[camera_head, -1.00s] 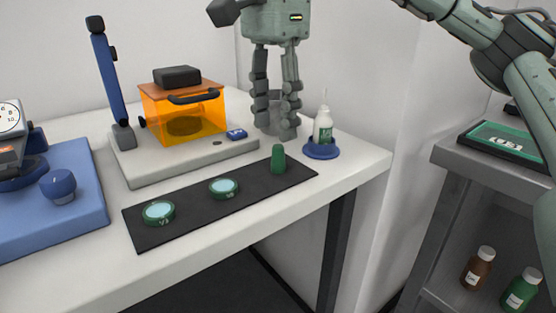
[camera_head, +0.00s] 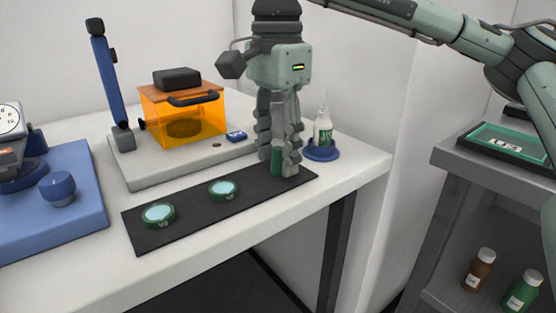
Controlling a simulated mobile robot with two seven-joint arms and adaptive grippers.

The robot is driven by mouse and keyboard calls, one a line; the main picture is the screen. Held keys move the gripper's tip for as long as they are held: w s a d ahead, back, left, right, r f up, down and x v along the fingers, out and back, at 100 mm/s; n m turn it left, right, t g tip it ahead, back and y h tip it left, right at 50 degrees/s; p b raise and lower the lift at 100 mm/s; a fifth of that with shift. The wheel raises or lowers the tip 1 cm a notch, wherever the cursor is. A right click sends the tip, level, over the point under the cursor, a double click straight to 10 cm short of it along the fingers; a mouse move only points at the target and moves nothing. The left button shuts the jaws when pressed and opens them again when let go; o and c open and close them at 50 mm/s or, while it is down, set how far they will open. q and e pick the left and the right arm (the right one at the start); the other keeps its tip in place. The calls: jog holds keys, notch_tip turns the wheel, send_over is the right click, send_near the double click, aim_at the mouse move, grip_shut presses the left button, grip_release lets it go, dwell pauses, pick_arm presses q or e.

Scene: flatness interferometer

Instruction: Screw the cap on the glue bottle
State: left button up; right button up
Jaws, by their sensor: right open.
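The glue bottle (camera_head: 323,131) is white with a dark green label and a pale pointed nozzle. It stands upright on a round blue base (camera_head: 322,154) at the right end of the white table. The green cap (camera_head: 276,160) stands on the right end of the black mat, left of the bottle. My right gripper (camera_head: 279,168) points down over the cap, with its fingers on either side of it. It is open, and the fingers partly hide the cap. I cannot tell whether they touch it. My left gripper is not in view.
Two green-rimmed round discs (camera_head: 223,190) (camera_head: 158,215) lie on the black mat (camera_head: 190,220). An orange box (camera_head: 185,120) and a blue post (camera_head: 104,80) stand on a pale base behind. A blue instrument (camera_head: 60,187) is at left. A grey shelf (camera_head: 450,155) stands right.

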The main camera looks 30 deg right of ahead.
jog(key=c, duration=0.8)
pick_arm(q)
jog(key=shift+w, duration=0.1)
pick_arm(e)
jog(key=shift+o, duration=0.2)
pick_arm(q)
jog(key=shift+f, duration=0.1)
pick_arm(e)
jog(key=shift+r, duration=0.45)
jog(key=r, duration=0.2)
jog(key=a+r, duration=0.1)
jog(key=shift+r, duration=0.35)
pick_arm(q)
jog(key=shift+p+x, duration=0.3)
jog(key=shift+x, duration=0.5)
pick_arm(e)
jog(key=a+r, duration=0.6)
jog(key=a, duration=0.4)
jog(key=shift+s+a+r, duration=0.2)
jog(key=shift+s+a, duration=0.2)
jog(key=shift+s, duration=0.05)
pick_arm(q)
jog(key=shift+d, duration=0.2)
